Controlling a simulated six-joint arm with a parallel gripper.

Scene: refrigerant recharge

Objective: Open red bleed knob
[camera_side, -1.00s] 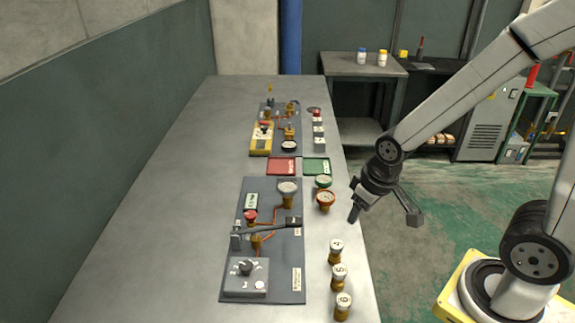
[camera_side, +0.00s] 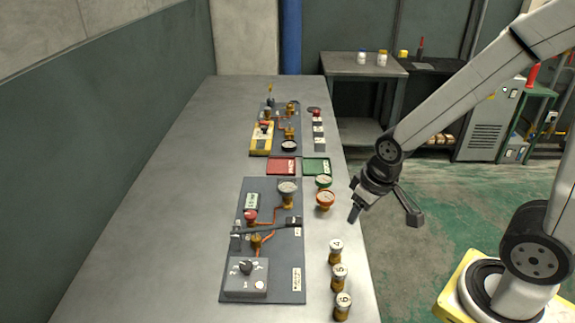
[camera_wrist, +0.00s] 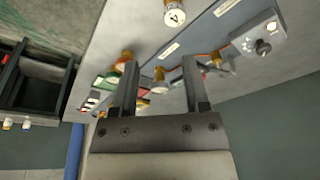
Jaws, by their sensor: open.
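In the side view, a red knob (camera_side: 250,216) sits on the near grey panel (camera_side: 280,286), left of its middle, by orange pipes and a dark lever bar (camera_side: 268,229). A smaller red knob (camera_side: 316,114) is at the far right of the bench; I cannot tell from the picture which is the bleed knob. My gripper (camera_side: 384,220) is open and empty, hanging beyond the bench's right edge, well apart from both knobs. In the wrist view, the spread fingers of my gripper (camera_wrist: 161,60) frame part of the bench, and the fittings between them are small and partly hidden.
A grey dial box (camera_side: 246,277) and a gauge (camera_side: 288,188) are on the near panel. Several brass cylinders (camera_side: 339,275) line the right edge. Red (camera_side: 282,166) and green (camera_side: 316,166) trays lie mid-bench. The bench's left side is clear, beside a wall.

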